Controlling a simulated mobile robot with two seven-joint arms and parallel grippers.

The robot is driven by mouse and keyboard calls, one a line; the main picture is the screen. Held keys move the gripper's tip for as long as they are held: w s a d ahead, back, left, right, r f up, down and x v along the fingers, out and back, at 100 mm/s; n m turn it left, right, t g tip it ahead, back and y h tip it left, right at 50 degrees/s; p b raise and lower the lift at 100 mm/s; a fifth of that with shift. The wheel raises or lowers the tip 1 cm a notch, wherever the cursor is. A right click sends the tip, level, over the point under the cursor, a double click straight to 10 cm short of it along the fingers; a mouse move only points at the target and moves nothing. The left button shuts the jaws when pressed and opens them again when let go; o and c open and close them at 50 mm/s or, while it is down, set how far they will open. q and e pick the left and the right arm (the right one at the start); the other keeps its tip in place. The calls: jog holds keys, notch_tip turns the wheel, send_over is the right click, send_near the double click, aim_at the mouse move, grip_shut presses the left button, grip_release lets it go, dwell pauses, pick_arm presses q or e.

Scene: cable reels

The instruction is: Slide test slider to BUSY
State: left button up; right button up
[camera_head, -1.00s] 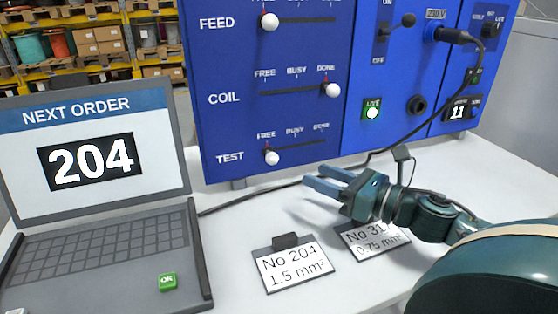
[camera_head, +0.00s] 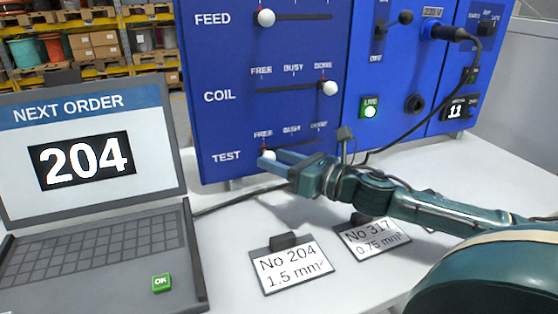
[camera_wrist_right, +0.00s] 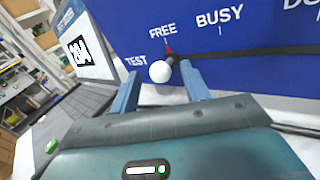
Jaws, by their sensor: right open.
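The white test slider knob (camera_head: 267,156) is at FREE, at the left end of the TEST slot on the blue panel (camera_head: 225,60). In the right wrist view the knob (camera_wrist_right: 160,71) shows under the FREE label, with BUSY to its right. My right gripper (camera_head: 276,157) is open at the knob. In the right wrist view its two fingers (camera_wrist_right: 160,82) stand on either side of the knob, the right one close to it. I cannot tell whether either finger touches it. My left gripper is not in view.
Above are the FEED knob (camera_head: 266,18) and the COIL knob (camera_head: 329,88), the latter at DONE. A laptop (camera_head: 95,150) showing 204 stands at the left. Tags No 204 (camera_head: 291,268) and No 317 (camera_head: 373,236) lie on the white table. A black cable (camera_head: 470,75) hangs at the right.

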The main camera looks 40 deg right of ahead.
jog(key=shift+w, duration=0.1)
jog(key=shift+c, duration=0.3)
grip_shut()
dwell(0.4)
